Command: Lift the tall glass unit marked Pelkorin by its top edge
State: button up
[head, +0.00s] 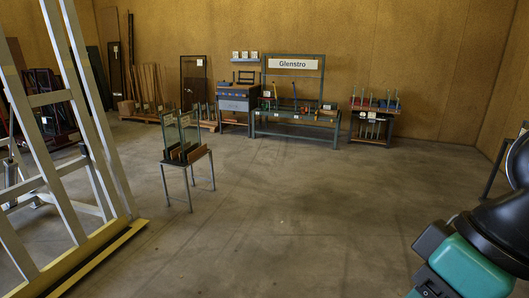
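No label reading Pelkorin can be made out, so I cannot tell which unit bears that name. A small metal stand (176,167) on the open floor, left of centre, holds upright glass panes (172,133) in a rack with brown and dark boards beside them. A small pale label may be on one pane, too small to read. A tall dark-framed pane (193,68) with a small white label leans at the back wall. My gripper is not in view.
A big white frame rack (62,120) with a yellow base beam (85,258) fills the left. A workbench (296,131) with a Glenstro sign (292,64) stands at the back. A teal and black body (470,265) of unclear kind fills the lower right. The middle floor is clear.

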aim_at(187, 123)
jog(key=z, duration=0.15)
jog(key=i, duration=2.05)
jog(key=u, duration=0.75)
jog(key=i, duration=1.7)
jog(key=u, duration=0.65)
jog(key=i, duration=0.35)
jog(key=u, duration=0.2)
